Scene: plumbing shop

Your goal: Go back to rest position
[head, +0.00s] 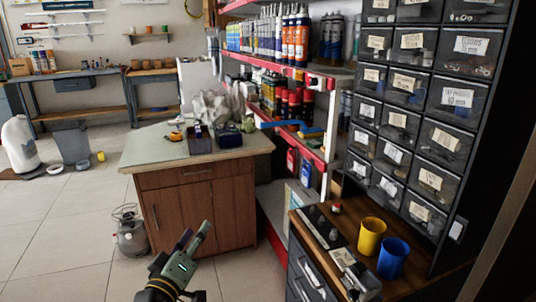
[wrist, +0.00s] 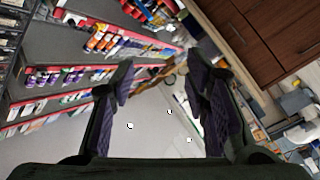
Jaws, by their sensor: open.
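My gripper (head: 196,238) shows at the bottom of the head view, in front of the wooden cabinet and above the tiled floor. Its two fingers point up and away. In the wrist view my gripper (wrist: 160,98) has its two dark finger pads well apart, with nothing between them. It is open and empty. It does not appear to touch anything.
A wooden cabinet (head: 200,205) with a pale top stands ahead. Shelves of bottles (head: 290,40) and a drawer rack (head: 425,90) stand on the right. A yellow cup (head: 371,237) and a blue cup (head: 393,258) sit on the right counter.

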